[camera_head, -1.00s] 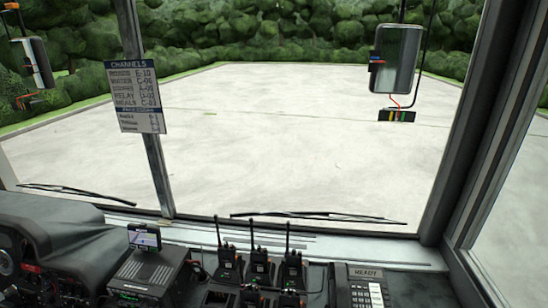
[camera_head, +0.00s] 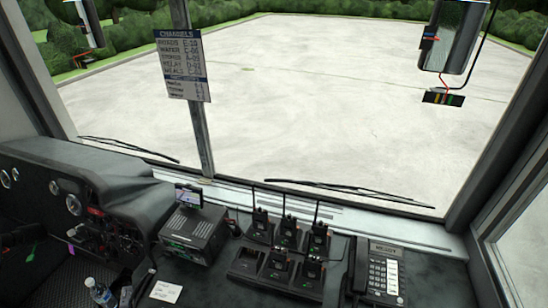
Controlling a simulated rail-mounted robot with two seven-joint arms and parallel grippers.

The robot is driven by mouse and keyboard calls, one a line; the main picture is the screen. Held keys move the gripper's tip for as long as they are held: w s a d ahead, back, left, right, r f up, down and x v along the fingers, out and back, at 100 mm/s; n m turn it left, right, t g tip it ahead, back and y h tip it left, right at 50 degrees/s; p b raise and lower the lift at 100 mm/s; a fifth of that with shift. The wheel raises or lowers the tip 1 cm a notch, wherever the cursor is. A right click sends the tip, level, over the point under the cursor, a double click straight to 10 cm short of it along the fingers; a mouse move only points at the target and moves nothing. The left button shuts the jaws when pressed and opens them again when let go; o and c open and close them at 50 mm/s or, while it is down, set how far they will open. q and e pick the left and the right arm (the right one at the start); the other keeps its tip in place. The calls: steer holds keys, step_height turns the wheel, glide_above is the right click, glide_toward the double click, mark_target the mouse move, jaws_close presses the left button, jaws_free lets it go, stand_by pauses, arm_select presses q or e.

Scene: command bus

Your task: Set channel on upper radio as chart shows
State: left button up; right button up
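The channel chart (camera_head: 182,65), a white card with a blue "CHANNELS" heading, hangs on the windshield's middle post. It has rows of names with letter-number codes, too blurred to read surely. A dark box-shaped radio unit (camera_head: 193,232) sits on the dashboard below the post, with a small lit screen (camera_head: 188,195) on top. Which unit is the upper radio I cannot tell; its channel reading is not legible. Several handheld radios with antennas, one of them here (camera_head: 289,228), stand in a black charger rack (camera_head: 277,285). Neither gripper is in view.
A desk phone (camera_head: 380,270) with a handset stands right of the rack. A water bottle (camera_head: 98,292) and a white note (camera_head: 166,291) are at the lower left. The driver's instrument panel (camera_head: 78,200) is at the left. The windshield bounds the dashboard behind.

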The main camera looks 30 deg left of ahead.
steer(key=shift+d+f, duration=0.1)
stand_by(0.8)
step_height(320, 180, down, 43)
steer(key=b, duration=4.3)
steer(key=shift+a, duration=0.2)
